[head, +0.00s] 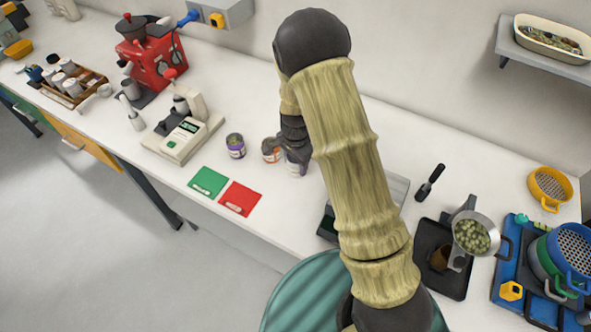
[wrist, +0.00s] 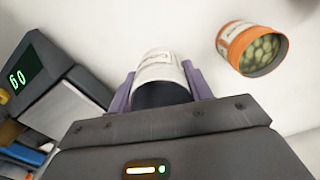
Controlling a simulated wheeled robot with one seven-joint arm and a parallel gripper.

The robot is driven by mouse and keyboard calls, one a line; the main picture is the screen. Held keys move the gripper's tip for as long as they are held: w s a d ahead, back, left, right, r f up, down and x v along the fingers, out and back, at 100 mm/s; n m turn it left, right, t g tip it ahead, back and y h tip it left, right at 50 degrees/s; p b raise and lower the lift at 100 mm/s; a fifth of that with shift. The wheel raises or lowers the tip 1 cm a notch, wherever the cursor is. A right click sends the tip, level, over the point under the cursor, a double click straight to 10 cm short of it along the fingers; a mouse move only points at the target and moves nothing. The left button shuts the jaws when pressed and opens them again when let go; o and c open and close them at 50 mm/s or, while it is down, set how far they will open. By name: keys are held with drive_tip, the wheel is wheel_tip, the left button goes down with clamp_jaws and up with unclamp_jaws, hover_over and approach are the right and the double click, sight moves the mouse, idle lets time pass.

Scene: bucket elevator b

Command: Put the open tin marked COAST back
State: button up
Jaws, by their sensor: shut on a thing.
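My gripper (wrist: 158,75) is shut on a pale tin (wrist: 160,68), with one purple finger on either side of it. Lettering shows on the tin, but I cannot read whether it says COAST. In the head view the held tin (head: 297,167) is partly hidden below my gripper (head: 293,150), at the bench. I cannot tell whether it touches the bench. An orange-labelled open tin with green pieces inside (wrist: 252,47) stands close by, apart from it; it also shows in the head view (head: 271,151). A purple-labelled open tin (head: 236,146) stands farther left.
A green card (head: 208,182) and a red card (head: 240,198) lie at the front edge. A scale with a lit display (wrist: 30,78) is beside my gripper. A pan of green pieces (head: 472,235) and sieves (head: 572,250) stand right. A grey-white instrument (head: 184,135) stands left.

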sight(296, 171)
drive_tip(key=shift+f, duration=0.2)
drive_tip(key=shift+f+p, duration=0.5)
drive_tip(key=shift+f, duration=1.6)
drive_tip(key=shift+f, duration=0.15)
drive_tip(key=o, duration=1.4)
